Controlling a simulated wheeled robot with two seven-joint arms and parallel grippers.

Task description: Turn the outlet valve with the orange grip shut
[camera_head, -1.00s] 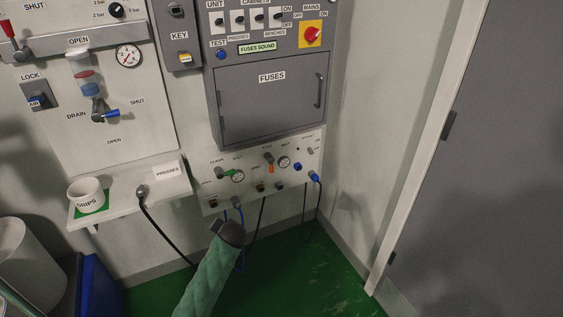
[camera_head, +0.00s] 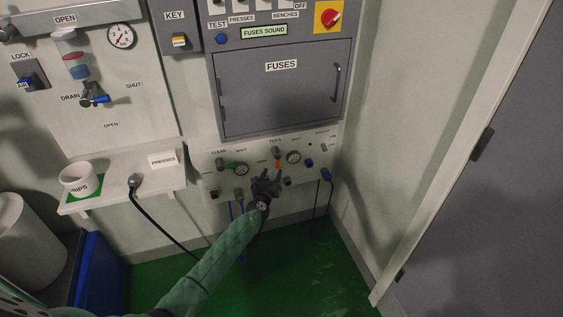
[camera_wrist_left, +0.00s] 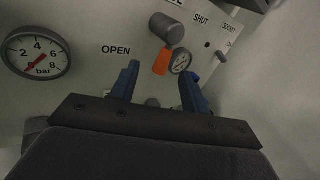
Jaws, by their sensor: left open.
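The outlet valve's orange grip (camera_wrist_left: 162,62) hangs downward from a grey round hub (camera_wrist_left: 167,28) in the left wrist view, tilted a little to the left. An OPEN label is to its left and a SHUT label to its upper right. In the head view the orange grip (camera_head: 278,164) shows small on the lower white panel (camera_head: 204,166). My left gripper (camera_wrist_left: 160,85) is open, its two blue fingers pointing toward the panel, with the grip beyond and between them. I see no contact. In the head view the left gripper (camera_head: 265,182) is just below the grip. My right gripper is not in view.
A gauge (camera_wrist_left: 36,55) is left of the grip and a smaller gauge (camera_wrist_left: 181,62) is right of it. A green-handled valve (camera_head: 228,168) sits farther left on the panel. Cables hang below. A shelf (camera_head: 115,193) with a mug (camera_head: 77,180) is at left.

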